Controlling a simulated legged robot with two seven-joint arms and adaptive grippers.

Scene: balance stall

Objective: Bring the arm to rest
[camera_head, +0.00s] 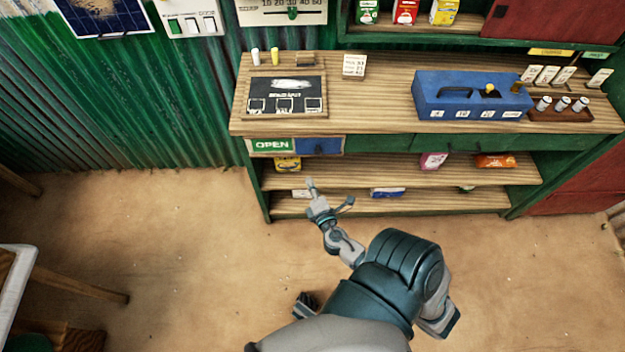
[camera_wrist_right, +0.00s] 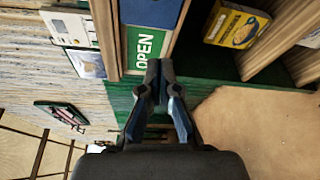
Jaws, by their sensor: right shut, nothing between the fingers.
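My right gripper (camera_head: 311,184) is shut and empty. In the head view it points up at the counter's lower shelves, in front of the stall. In the right wrist view its two fingers (camera_wrist_right: 159,66) meet at the tips. The green OPEN sign (camera_wrist_right: 146,45) lies just beyond them in that picture; I cannot tell the gap. The sign also shows in the head view (camera_head: 271,145), on the counter front above and left of the gripper. My left gripper cannot be made out.
The wooden counter (camera_head: 380,75) holds a blue box (camera_head: 470,97), a chalkboard (camera_head: 286,95) and small cards. A yellow packet (camera_head: 287,163) stands on the shelf near the right gripper; it also shows in the wrist view (camera_wrist_right: 236,26). Sandy floor (camera_head: 150,235) lies open at left.

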